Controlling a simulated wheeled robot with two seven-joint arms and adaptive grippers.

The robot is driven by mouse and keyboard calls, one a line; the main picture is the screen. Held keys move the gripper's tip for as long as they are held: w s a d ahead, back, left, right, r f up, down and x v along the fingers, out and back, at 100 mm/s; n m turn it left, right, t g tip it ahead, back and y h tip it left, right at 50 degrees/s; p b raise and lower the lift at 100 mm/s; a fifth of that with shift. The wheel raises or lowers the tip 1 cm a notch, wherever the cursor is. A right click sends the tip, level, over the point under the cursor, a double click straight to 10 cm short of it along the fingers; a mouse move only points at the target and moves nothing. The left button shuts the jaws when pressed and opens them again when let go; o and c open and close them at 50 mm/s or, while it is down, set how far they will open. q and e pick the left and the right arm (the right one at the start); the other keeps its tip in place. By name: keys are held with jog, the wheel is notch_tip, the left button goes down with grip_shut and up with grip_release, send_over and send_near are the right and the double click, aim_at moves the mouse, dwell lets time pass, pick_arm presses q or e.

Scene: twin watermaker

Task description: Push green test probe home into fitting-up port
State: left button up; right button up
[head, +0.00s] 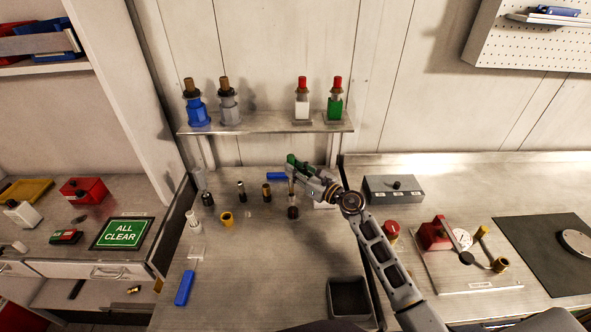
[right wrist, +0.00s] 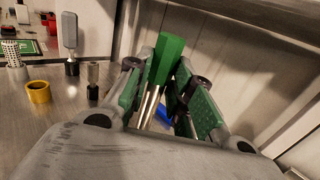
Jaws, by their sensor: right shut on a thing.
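My right gripper (head: 306,174) is above the middle bench, with its arm coming in from the lower right. In the right wrist view its green-padded fingers (right wrist: 168,98) are shut on the green test probe (right wrist: 167,58), a green block-like handle with bright metal pins below. The probe's green handle also shows in the head view (head: 292,160). A metal shaft (head: 291,187) stands below the gripper, above a dark red fitting (head: 292,211) on the bench. I cannot tell whether the probe touches it, or which fitting is the port. My left gripper is not in view.
Black-based fittings (head: 241,192) and a yellow ring (head: 227,219) stand left of the gripper. A shelf (head: 265,127) with capped bottles is behind. A dark open bin (head: 349,301) sits at the front right. A grey box (head: 393,189) is on the right bench.

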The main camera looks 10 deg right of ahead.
jog(key=shift+f+b, duration=1.65)
jog(key=shift+f, duration=0.15)
dwell(0.8)
jog(key=o, duration=0.9)
jog(key=shift+o, duration=0.2)
jog(key=shift+s, duration=0.1)
jog(key=v, duration=1.2)
dwell(0.7)
